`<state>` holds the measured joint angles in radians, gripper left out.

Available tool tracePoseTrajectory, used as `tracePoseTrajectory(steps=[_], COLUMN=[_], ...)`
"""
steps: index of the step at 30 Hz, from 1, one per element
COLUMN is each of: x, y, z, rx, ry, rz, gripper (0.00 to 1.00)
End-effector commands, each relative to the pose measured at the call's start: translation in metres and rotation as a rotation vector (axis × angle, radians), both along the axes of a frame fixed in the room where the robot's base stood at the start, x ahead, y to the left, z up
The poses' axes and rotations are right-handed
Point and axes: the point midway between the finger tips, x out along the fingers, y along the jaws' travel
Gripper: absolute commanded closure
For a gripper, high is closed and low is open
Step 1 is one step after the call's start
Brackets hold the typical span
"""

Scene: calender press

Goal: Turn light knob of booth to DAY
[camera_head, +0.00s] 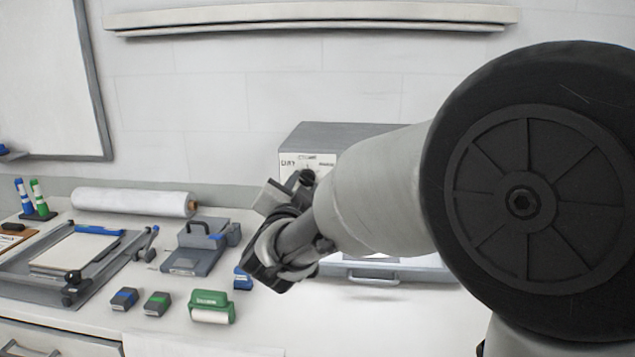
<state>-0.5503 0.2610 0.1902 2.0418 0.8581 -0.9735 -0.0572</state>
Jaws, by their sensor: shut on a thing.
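The booth (345,130) is a grey box on the counter against the wall, mostly hidden behind my arm. Its pale control panel (291,173) faces me, with the word DAY at the left and smaller lettering at the top and right. My gripper (303,180) is at this panel and is shut on the light knob. The knob itself is hidden by the gripper, so I cannot tell which label it points to.
My arm covers the right side of the view. A grey paper trimmer (22,267), a white roll (130,202), a grey device (190,253), a green dispenser (209,299) and small blocks (157,304) stand left on the counter.

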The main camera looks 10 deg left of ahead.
Motion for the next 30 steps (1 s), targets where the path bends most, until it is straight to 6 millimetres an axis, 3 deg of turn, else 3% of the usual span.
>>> tracePoseTrajectory(steps=[21,22,24,30], x=[0.0008,0.0008,0.0007,0.0004], y=[-0.0004,-0.0004,-0.0004,-0.0004], z=[0.0029,0.0029,0.0026,0.0013], rx=[-0.073,-0.073,-0.074,-0.073], ry=[-0.011,-0.011,-0.01,-0.007], rz=[-0.001,-0.001,0.0,-0.001], gripper=[0.94,0.68,0.56,0.53])
